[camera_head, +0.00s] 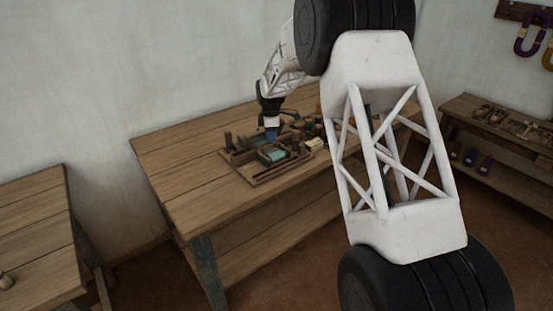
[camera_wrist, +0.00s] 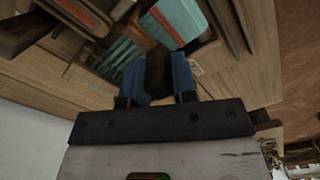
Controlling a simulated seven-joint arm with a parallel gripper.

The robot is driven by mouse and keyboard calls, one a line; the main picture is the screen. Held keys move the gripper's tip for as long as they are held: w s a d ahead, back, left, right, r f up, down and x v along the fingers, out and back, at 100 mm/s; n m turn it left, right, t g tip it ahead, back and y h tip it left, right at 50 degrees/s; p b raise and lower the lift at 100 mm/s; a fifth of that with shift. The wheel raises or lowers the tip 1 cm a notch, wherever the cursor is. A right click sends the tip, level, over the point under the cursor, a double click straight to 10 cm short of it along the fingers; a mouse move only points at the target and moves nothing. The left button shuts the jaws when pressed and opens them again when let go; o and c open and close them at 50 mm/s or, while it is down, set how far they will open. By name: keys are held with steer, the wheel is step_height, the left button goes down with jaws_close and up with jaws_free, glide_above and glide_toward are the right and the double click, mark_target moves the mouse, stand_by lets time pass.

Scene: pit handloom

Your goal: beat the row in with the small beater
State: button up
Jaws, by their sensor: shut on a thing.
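The small loom, a brown wooden frame (camera_head: 262,178), lies on the table with teal cloth (camera_head: 270,154) in it. My gripper (camera_head: 271,136) points down over the loom, at the back of the teal part. In the wrist view my gripper (camera_wrist: 158,66) has its blue fingers closed on a dark brown piece (camera_wrist: 158,76), which looks like the small beater. The beater's lower end and any contact with the row are hidden or too dark to tell. In that view the teal cloth (camera_wrist: 181,17) lies just ahead of the fingers, with teal strips (camera_wrist: 122,52) to the left.
The wooden table (camera_head: 190,165) is bare to the left of the loom. Small wooden items and a pale block (camera_head: 315,144) crowd the loom's right side. A side bench (camera_head: 40,240) stands at left, and shelves with tools (camera_head: 500,125) stand at right.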

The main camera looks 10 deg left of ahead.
steer(key=shift+s+d, duration=0.3)
steer(key=shift+o, duration=1.4)
steer(key=shift+s+d, duration=0.25)
steer(key=shift+d, duration=0.05)
steer(key=shift+a+f, duration=0.1)
steer(key=shift+c, duration=0.3)
steer(key=shift+w+a, duration=0.25)
steer(key=shift+w, duration=0.1)
steer(key=shift+c, duration=1.1)
steer(key=w+a, duration=0.4)
steer(key=a, duration=0.1)
steer(key=shift+w, duration=0.4)
steer(key=o, duration=0.8)
steer(key=shift+r, duration=0.25)
step_height(320, 180, up, 6)
